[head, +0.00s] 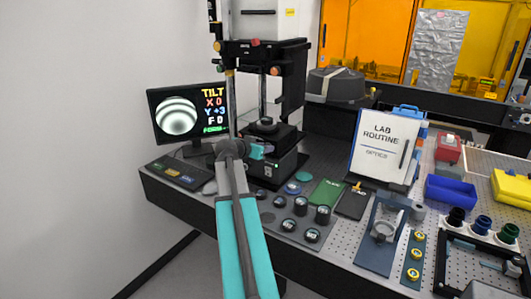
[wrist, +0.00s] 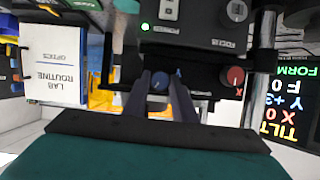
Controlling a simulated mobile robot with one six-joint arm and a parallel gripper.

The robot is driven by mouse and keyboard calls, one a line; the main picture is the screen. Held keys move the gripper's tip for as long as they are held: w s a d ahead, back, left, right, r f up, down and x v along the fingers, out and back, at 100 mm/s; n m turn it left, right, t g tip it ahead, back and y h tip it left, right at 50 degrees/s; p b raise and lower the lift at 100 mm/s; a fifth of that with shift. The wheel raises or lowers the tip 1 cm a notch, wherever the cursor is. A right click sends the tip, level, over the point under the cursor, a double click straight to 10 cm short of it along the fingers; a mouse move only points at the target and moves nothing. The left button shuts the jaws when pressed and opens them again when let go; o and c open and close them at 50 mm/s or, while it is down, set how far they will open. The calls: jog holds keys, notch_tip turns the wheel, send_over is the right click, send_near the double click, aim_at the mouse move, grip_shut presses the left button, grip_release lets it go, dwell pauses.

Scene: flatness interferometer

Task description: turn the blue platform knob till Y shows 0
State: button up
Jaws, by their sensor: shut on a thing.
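The blue platform knob (wrist: 160,79) is on the front of the instrument's platform (wrist: 198,82), between my fingertips in the wrist view. My gripper (wrist: 160,88) is shut on it. In the head view my gripper (head: 256,151) is at the instrument's front and my arm hides the knob. The monitor (head: 178,117) reads TILT, X 0, Y +3, F 0, with curved dark and light fringes on a round image. The same readout shows upside down in the wrist view (wrist: 287,105).
A vertical post (wrist: 262,60) stands nearby. Several round parts (head: 301,206) lie in front of the instrument. A keyboard (head: 179,173) lies below the monitor.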

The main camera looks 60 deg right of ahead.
jog(key=shift+w+a+f+n+g+b, duration=0.1)
jog(key=shift+w+n+g+b, duration=0.05)
jog(key=shift+n+g+b, duration=0.85)
jog(key=shift+w+a+f+n+g+b, duration=0.1)
jog(key=shift+n+g+b, duration=0.5)
jog(key=shift+n+b, duration=0.65)
jog(key=o, duration=1)
jog(key=shift+r, duration=0.1)
jog(key=shift+o, duration=0.2)
jog(key=shift+a+r, duration=0.1)
jog(key=b+v, duration=0.3)
jog(key=v, duration=1)
jog(key=shift+a, duration=0.35)
